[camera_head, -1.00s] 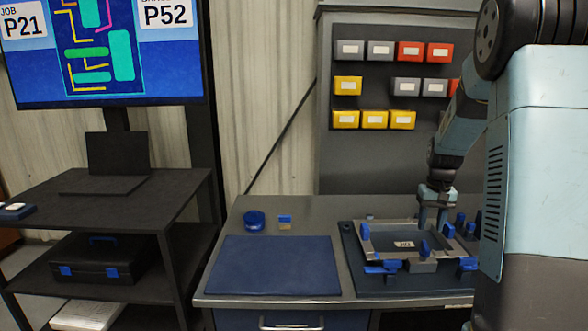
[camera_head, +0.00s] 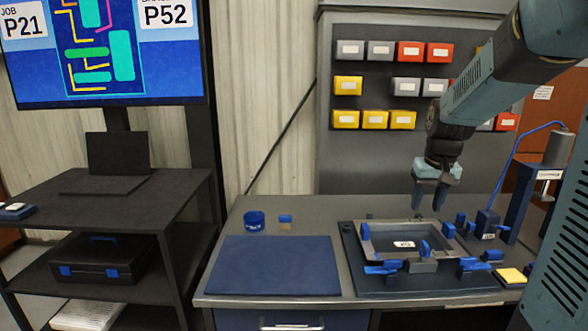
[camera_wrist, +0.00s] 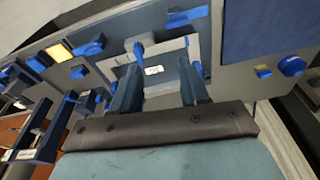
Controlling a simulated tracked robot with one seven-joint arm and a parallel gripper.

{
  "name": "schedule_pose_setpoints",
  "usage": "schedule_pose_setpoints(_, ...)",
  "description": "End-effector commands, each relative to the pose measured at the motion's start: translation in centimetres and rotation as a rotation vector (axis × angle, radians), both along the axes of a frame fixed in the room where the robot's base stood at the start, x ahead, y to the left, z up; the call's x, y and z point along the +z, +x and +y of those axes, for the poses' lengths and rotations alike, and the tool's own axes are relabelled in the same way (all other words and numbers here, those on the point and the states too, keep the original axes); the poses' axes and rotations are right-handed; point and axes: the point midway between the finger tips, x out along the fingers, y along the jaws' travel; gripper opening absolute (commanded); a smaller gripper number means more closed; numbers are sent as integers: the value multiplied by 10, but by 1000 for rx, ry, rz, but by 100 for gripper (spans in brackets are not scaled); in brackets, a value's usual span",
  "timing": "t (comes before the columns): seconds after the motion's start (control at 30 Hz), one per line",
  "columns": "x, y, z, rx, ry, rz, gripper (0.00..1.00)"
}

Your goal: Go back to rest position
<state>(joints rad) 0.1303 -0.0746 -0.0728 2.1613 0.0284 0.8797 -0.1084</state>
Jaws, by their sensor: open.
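My gripper (camera_head: 428,197) is open and empty, hanging in the air above the back part of the fixture on the bench. In the wrist view, the two fingers of my gripper (camera_wrist: 160,85) stand apart with nothing between them. Below is a grey rectangular frame (camera_head: 378,256) with a small white label (camera_head: 404,244) inside it. Blue clamps (camera_head: 424,249) stand around the frame on a dark fixture plate (camera_head: 349,246). The frame also shows beyond the fingers in the wrist view (camera_wrist: 120,60).
A blue mat (camera_head: 275,266) lies clear on the bench's left. Behind it sit a round blue item (camera_head: 254,221) and a small blue-topped block (camera_head: 285,221). A bin rack (camera_head: 335,170) stands behind. A press-like stand (camera_head: 530,190) and a yellow pad (camera_head: 511,276) are at right.

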Motion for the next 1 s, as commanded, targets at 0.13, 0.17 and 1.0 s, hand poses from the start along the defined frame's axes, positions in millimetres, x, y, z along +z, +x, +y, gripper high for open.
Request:
schedule_pose_setpoints(0.13,23,-32,20,19,-4,-53,45)
schedule_pose_setpoints(0.17,27,-39,23,22,-5,-62,45)
schedule_pose_setpoints(1.0,61,-202,85,105,-28,-305,45)
